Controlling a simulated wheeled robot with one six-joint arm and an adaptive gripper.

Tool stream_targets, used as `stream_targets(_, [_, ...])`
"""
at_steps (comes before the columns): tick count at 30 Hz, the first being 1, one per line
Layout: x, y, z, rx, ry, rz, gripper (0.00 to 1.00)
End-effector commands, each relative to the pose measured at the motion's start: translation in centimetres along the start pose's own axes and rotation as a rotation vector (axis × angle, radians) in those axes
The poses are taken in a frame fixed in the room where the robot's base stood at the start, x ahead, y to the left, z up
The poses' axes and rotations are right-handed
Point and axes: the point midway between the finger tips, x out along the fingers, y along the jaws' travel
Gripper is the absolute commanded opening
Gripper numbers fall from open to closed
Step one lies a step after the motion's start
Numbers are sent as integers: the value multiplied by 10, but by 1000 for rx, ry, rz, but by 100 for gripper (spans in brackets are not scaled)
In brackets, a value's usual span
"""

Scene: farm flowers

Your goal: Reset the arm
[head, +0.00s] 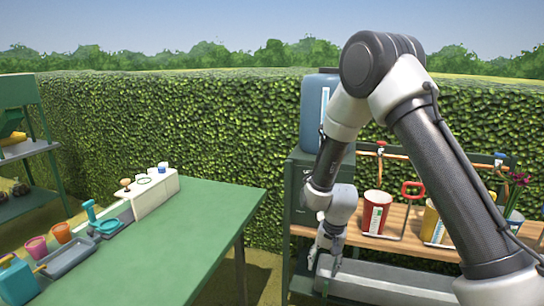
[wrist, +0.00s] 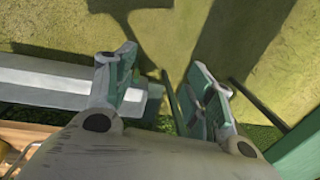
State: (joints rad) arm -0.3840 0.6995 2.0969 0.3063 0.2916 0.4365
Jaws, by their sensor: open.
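My arm reaches out on the right side of the head view and bends down. My gripper (head: 328,256) hangs low in front of the left end of the wooden shelf. In the wrist view my gripper (wrist: 168,88) has its two fingers spread apart. Nothing is between them; bare ground and the dark foot of the hedge show beyond.
A green table (head: 190,243) stands at left with a white holder (head: 155,194) and a grey tray (head: 72,257). A wooden shelf (head: 400,215) at right carries a red pot (head: 376,212). A blue container (head: 316,105) stands behind my arm. A long grey trough (head: 385,280) lies low.

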Motion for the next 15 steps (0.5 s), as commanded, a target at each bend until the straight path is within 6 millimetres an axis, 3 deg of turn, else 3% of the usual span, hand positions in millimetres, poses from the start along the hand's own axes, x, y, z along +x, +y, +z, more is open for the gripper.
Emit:
stream_targets(1, [-35, 12, 8, -72, -26, 7, 54])
stream_targets(6, [-134, 61, 45, -299, -111, 43, 54])
stream_targets(12, [-228, 126, 92, -460, -134, 74, 54])
stream_targets(15, [-265, 156, 114, -491, -108, 87, 54])
